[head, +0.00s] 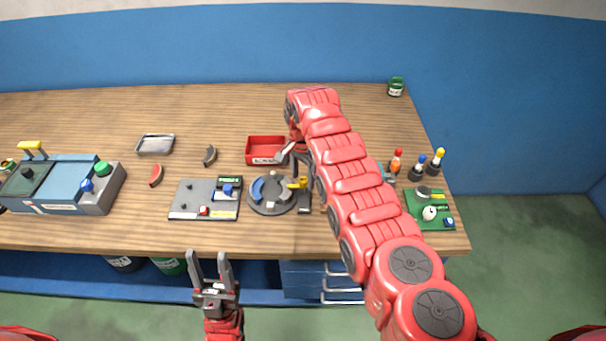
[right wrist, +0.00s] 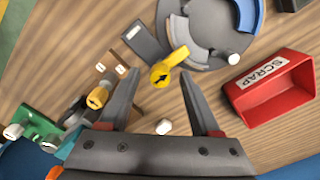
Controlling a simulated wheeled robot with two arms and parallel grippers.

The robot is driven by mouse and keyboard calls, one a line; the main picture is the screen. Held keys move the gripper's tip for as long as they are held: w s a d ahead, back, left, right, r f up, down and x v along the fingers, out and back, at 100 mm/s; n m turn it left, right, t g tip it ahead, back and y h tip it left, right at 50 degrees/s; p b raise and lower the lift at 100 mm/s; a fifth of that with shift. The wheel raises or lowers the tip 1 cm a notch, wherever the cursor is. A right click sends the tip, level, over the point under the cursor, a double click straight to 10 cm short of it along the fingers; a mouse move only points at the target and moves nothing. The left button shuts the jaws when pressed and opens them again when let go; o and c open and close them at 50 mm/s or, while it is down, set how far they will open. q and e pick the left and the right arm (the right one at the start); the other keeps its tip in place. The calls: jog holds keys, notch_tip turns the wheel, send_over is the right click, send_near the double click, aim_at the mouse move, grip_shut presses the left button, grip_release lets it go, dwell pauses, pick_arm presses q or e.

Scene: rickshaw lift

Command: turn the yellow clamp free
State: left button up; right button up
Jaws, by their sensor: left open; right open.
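The yellow clamp (head: 298,184) sits at the right edge of a round grey fixture (head: 256,203) on the bench. In the right wrist view the clamp (right wrist: 170,66) has a dark arrow on its round hub, and its arm points up and right. My right gripper (right wrist: 162,80) is open, with the clamp visible between and just beyond its fingertips; I cannot tell whether they touch it. In the head view my right arm partly hides this gripper (head: 294,152). My left gripper (head: 211,262) is open and empty in front of the bench.
A red SCRAP bin (head: 267,143) stands behind the fixture. Several bottles (head: 396,162) and a green board (head: 440,201) stand at the right. The rear bench is mostly clear.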

jog(key=shift+f, duration=0.25)
grip_shut()
